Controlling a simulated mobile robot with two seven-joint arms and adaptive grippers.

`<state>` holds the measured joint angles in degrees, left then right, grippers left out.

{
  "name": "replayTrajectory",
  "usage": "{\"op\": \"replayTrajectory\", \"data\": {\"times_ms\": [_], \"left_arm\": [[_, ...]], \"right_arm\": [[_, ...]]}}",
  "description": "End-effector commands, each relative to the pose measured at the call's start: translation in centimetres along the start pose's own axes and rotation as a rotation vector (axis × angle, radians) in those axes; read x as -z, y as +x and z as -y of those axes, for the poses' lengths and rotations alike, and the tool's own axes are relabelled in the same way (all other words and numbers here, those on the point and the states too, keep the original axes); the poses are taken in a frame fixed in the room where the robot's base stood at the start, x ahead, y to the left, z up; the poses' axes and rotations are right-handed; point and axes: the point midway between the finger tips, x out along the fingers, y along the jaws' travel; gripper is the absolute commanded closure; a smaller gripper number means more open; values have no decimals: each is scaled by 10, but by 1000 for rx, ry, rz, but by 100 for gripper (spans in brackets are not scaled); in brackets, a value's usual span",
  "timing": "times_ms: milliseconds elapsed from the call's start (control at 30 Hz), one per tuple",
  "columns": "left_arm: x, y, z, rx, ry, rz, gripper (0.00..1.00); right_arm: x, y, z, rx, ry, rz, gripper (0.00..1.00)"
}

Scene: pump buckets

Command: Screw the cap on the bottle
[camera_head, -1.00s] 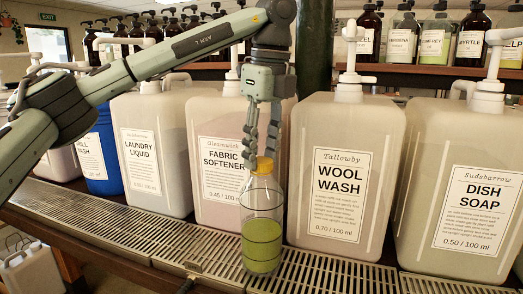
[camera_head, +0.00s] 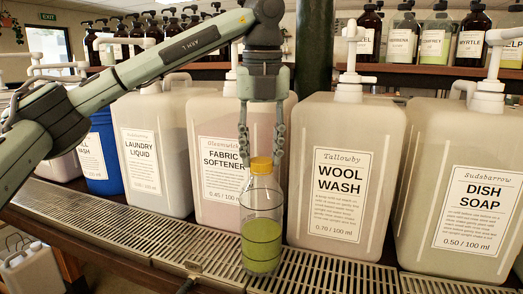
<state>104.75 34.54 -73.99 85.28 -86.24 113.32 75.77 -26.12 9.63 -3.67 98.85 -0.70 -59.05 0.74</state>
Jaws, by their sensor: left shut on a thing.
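A clear bottle (camera_head: 261,215) stands upright on the metal grating, with green liquid (camera_head: 261,247) in its lower part. A yellow cap (camera_head: 261,166) sits at the bottle's mouth; I cannot tell how tightly it is seated. My left gripper (camera_head: 262,163) points straight down from above, with one finger on each side of the cap, shut on it. The fingertips hide part of the cap's sides. My right gripper is not in view.
The slotted grating (camera_head: 158,252) runs along the counter's front. Large pump containers stand close behind the bottle: fabric softener (camera_head: 210,115), wool wash (camera_head: 380,130) and dish soap (camera_head: 430,150). A dark green post (camera_head: 314,50) rises behind. Bottles line a back shelf (camera_head: 425,77).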

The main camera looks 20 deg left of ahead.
Motion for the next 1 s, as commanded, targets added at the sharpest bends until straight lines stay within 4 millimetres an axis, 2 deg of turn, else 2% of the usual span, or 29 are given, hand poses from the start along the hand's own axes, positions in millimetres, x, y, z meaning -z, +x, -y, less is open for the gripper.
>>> {"op": "replayTrajectory", "data": {"times_ms": [200,300,400,600,633,800,1000], "left_arm": [[0,1,0,48,385,-2,99],[0,1,0,63,507,-2,99],[0,1,0,69,564,-2,99],[0,1,0,70,571,-2,99],[0,1,0,70,570,-2,63],[0,0,1,69,569,-2,43],[0,0,1,69,568,-1,43]], "right_arm": [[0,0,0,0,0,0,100],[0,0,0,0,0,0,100],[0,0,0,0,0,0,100],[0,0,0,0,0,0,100],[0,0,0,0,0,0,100],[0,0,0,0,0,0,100],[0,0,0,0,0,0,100]]}}
